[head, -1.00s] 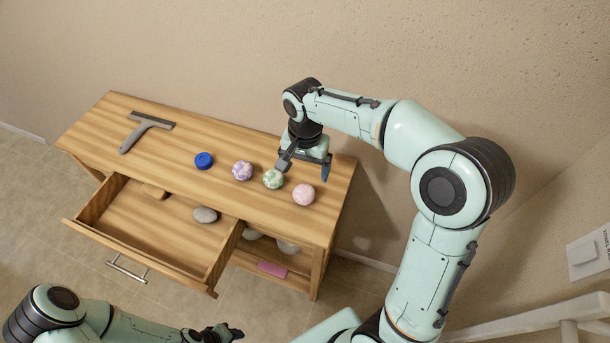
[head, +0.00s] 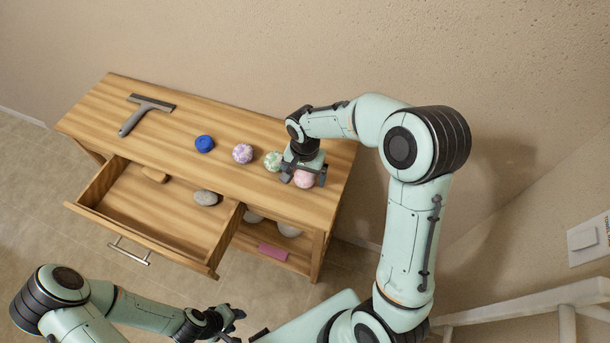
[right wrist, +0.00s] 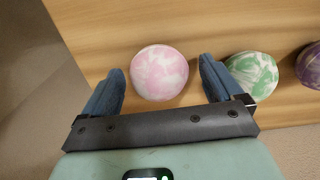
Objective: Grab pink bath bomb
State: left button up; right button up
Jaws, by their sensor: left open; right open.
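The pink bath bomb (head: 304,179) is a pink and white ball on the right end of the wooden table top. In the right wrist view the pink bath bomb (right wrist: 159,72) lies between and just ahead of the two blue fingertips. My right gripper (head: 303,177) is open around it, and it also shows in the right wrist view (right wrist: 162,75). Neither finger clearly touches the ball. My left gripper (head: 228,322) is open and empty, low in front of the table.
A green and white bath bomb (right wrist: 252,74) sits close beside one right finger. A purple one (head: 243,153), a blue round item (head: 204,143) and a squeegee (head: 146,113) lie further left. The open drawer (head: 150,207) holds a grey stone (head: 206,198) and a tan bar (head: 154,174).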

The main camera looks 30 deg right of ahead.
jog(key=shift+f, duration=0.55)
jog(key=shift+s, duration=0.1)
jog(key=c, duration=1.2)
jog(key=shift+r, duration=0.1)
